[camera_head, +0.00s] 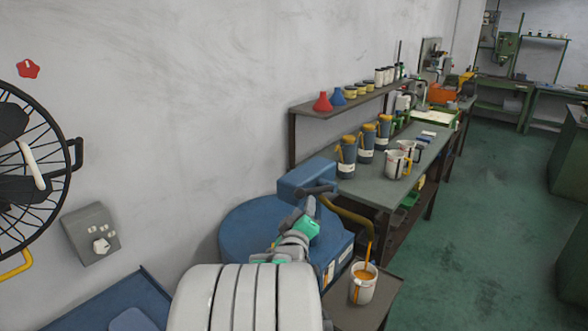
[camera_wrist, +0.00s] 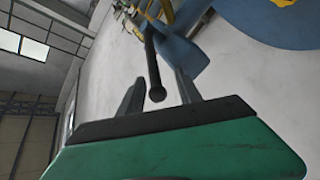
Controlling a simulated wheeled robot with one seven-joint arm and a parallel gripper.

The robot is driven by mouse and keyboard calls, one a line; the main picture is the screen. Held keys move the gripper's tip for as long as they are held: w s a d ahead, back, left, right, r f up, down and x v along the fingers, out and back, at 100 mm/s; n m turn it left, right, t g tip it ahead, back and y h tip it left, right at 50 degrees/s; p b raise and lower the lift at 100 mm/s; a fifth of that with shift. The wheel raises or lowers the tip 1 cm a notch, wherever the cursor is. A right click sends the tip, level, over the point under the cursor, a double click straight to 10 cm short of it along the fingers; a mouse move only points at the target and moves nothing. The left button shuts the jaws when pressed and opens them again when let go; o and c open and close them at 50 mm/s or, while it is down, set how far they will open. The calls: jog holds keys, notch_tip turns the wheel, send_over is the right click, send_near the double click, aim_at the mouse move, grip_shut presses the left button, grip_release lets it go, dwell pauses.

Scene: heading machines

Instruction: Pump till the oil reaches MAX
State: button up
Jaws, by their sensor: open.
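A blue drum (camera_head: 245,225) carries a blue pump head (camera_head: 305,180) with a curved yellowish spout (camera_head: 350,215). An orange stream of oil (camera_head: 367,252) falls from the spout into a white jug (camera_head: 361,292). Orange oil shows at the jug's mouth; I cannot read its level against a MAX mark. My gripper (camera_head: 316,201) is at the pump's front side. In the wrist view the dark pump handle (camera_wrist: 153,70) points between the open fingers of my gripper (camera_wrist: 158,82), its round end between them. Contact with the fingers cannot be told.
The jug stands on a small low stand (camera_head: 388,298). A workbench (camera_head: 385,183) behind holds blue oil cans (camera_head: 346,160) and more white jugs (camera_head: 395,164). A shelf (camera_head: 340,103) with funnels is above. Green floor at right is clear.

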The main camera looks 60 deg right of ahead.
aim_at(310, 191)
jog(key=shift+h, duration=0.3)
jog(key=x, duration=0.2)
jog(key=p+x, duration=0.1)
jog(key=x, duration=0.2)
jog(key=p+x, duration=0.1)
jog(key=x, duration=0.2)
jog(key=shift+s+d+r, duration=0.2)
jog(key=shift+s+r, duration=0.1)
jog(key=shift+r, duration=0.1)
grip_shut()
dwell(0.6)
